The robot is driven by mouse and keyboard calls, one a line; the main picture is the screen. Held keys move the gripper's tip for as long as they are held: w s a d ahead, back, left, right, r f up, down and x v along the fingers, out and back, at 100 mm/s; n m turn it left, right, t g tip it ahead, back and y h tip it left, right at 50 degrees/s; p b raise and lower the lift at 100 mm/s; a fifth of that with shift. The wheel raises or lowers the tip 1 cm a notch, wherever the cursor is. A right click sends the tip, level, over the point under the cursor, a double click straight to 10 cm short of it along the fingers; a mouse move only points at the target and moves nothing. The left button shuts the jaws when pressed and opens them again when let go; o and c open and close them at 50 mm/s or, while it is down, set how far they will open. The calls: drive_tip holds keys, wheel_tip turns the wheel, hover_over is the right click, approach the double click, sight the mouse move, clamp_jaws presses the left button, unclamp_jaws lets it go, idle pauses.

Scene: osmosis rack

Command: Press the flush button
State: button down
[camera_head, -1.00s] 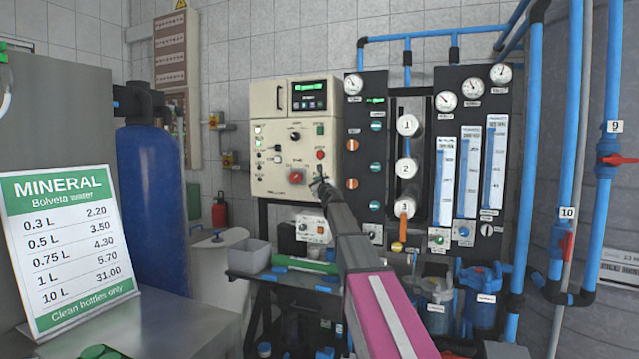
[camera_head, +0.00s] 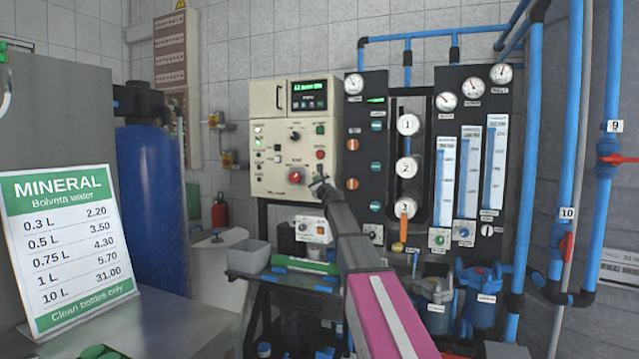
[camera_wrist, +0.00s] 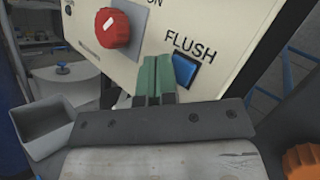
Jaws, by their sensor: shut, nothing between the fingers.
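The flush button is a blue square (camera_wrist: 185,69) in a dark frame on the cream panel, under the printed word FLUSH in the wrist view. My gripper (camera_wrist: 157,74) is shut and empty, its green fingertips together just left of the button in the picture. The tips overlap the panel face; I cannot tell whether they touch it. In the head view my gripper (camera_head: 319,184) is at the lower right of the cream control panel (camera_head: 270,185). There the button cannot be made out behind or beside the gripper.
A red knob (camera_wrist: 113,28) sits left of my fingertips; it also shows in the head view (camera_head: 296,176). A grey bin (camera_head: 249,256) stands below the panel. A black gauge board (camera_head: 424,78) is to the right, with blue pipes (camera_head: 533,120) beyond it.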

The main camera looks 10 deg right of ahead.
drive_tip(key=shift+w, duration=0.1)
idle(0.3)
drive_tip(key=shift+w+d, duration=0.2)
drive_tip(key=shift+w, duration=0.1)
drive_tip(key=shift+w+d, duration=0.25)
drive_tip(key=shift+w, duration=0.15)
idle(0.8)
drive_tip(key=shift+s+a, duration=0.1)
drive_tip(key=shift+s, duration=0.05)
drive_tip(key=shift+s+a, duration=0.35)
drive_tip(key=shift+s, duration=0.3)
idle(0.3)
drive_tip(key=s, duration=0.1)
drive_tip(key=s+a, duration=0.1)
drive_tip(key=s, duration=0.1)
drive_tip(key=s+a, duration=0.1)
drive_tip(key=shift+s+a, duration=0.15)
drive_tip(key=shift+a, duration=0.1)
idle(0.6)
